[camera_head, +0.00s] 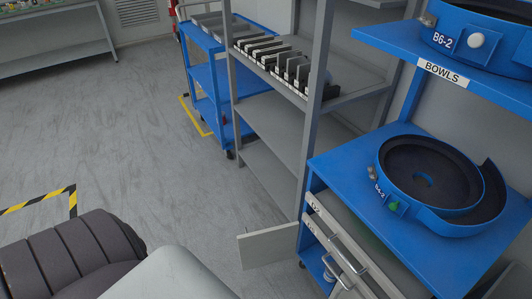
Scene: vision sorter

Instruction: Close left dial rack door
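A blue rack (330,165) stands at the right, with a shelf labelled BOWLS above and grey fronts with bar handles (343,254) low down. A pale door panel (268,247) sticks out to the left from the rack's lower left corner, and it looks swung open. Its lower part and hinge are not clear. Neither gripper is in view. A dark ribbed sleeve and a pale link at the bottom left look like parts of my own arm.
A blue bowl feeder (432,172) sits on the rack's middle shelf, another (485,35) above. A grey shelf unit (270,115) with dark parts stands left of the rack. A blue cart (205,75) stands behind it. The floor (150,150) at centre left is clear.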

